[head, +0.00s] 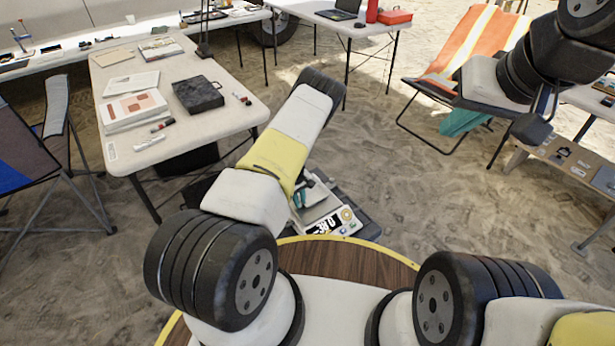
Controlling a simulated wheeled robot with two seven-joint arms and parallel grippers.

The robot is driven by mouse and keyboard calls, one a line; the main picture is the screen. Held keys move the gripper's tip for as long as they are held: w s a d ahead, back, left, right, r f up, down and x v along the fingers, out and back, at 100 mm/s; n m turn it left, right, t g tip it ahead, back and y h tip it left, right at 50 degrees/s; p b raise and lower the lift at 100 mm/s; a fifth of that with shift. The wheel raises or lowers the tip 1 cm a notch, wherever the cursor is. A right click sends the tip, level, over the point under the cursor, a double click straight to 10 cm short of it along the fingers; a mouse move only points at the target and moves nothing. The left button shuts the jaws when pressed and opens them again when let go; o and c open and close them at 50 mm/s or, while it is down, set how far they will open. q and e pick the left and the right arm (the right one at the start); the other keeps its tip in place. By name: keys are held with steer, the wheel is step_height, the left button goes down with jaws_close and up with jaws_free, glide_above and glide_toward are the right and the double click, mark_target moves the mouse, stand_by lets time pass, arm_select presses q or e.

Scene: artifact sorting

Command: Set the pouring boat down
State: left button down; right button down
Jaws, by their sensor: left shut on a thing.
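My left arm reaches forward over the wooden deck and bends back down at its far end. My left gripper (302,188) is mostly hidden behind that arm, low over the grey scale tray. Small white and teal shapes show there beside the arm; I cannot make out the pouring boat's outline among them.
A white table (180,95) at the left carries papers, a black case (198,94) and markers. An orange folding chair (470,45) stands at the back right. A blue-grey folding chair (35,160) is at the left edge. Sandy ground between is open.

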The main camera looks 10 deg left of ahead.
arm_select(q)
steer(key=c, duration=1.4)
jaws_free()
steer(key=shift+f, duration=0.1)
steer(key=shift+o, duration=0.2)
